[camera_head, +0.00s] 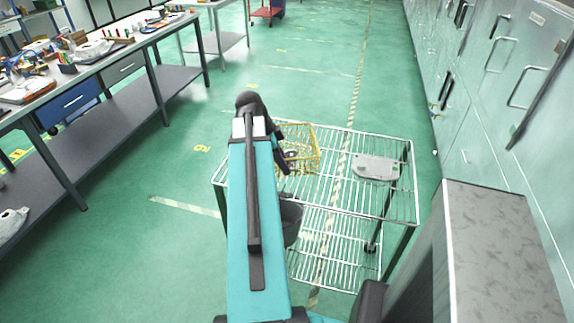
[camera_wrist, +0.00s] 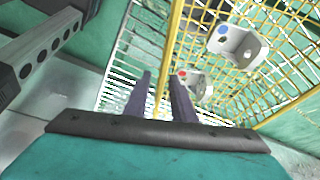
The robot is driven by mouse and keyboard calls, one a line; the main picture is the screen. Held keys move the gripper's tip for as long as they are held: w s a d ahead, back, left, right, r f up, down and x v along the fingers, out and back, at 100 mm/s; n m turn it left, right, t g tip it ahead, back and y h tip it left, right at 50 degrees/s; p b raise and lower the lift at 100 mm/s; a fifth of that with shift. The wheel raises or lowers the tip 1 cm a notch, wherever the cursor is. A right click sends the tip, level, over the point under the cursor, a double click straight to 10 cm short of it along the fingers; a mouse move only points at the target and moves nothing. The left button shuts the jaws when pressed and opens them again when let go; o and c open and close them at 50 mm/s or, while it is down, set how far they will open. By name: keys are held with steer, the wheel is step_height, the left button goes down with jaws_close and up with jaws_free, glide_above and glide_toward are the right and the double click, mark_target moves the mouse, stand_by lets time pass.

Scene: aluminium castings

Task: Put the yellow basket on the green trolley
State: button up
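The yellow basket (camera_head: 303,146) is a wire basket over the top shelf of the trolley (camera_head: 345,199), at its far left part. I cannot tell whether it rests on the wires or hangs just above them. The trolley has pale wire shelves and dark green posts. In the wrist view the basket's yellow mesh (camera_wrist: 268,75) fills the right side, with its near rim between the two dark fingers of my gripper (camera_wrist: 160,75). Narrow gaps seem to show beside the rim, so the grip is unclear. In the head view my arm hides the fingertips and part of the basket.
Grey castings (camera_wrist: 238,45) with blue and red marks lie in the basket. A flat grey casting (camera_head: 376,168) lies on the trolley's top shelf to the right. A cluttered workbench (camera_head: 70,80) stands at left, metal cabinets (camera_head: 490,80) at right. Floor beyond the trolley is clear.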

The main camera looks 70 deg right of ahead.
steer(key=shift+b+v, duration=0.7)
steer(key=shift+v, duration=4.3)
steer(key=shift+s, duration=0.1)
